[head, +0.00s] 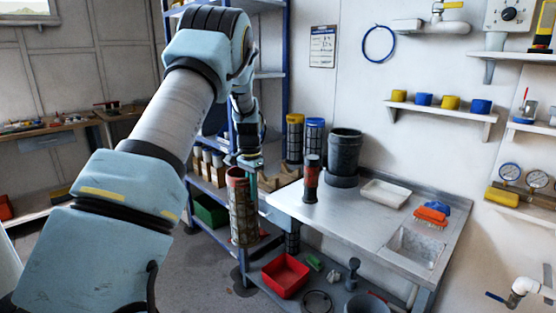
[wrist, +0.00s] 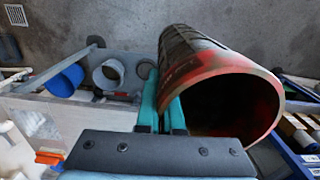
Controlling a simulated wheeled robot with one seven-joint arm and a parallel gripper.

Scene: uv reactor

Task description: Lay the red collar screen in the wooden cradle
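The red collar screen (head: 241,212) is a dark mesh tube with a red collar at its upper end. It hangs roughly upright beside the left end of the metal bench, clear of the floor. In the wrist view its open red-rimmed end (wrist: 268,100) faces the camera. My gripper (head: 246,163) has its teal fingers close together at the collar's wall; they also show in the wrist view (wrist: 163,108). The wooden cradle (head: 284,173) appears as light wooden pieces behind the bench's left end, right of the screen, partly hidden.
Yellow-collared (head: 295,140) and blue-collared (head: 315,140) screens stand behind the bench (head: 345,218). A red-and-black cylinder (head: 312,180) stands upright near its left end. A black bucket (head: 345,152), white tray (head: 386,193) and orange brush (head: 431,215) are farther right. A red bin (head: 285,275) sits below.

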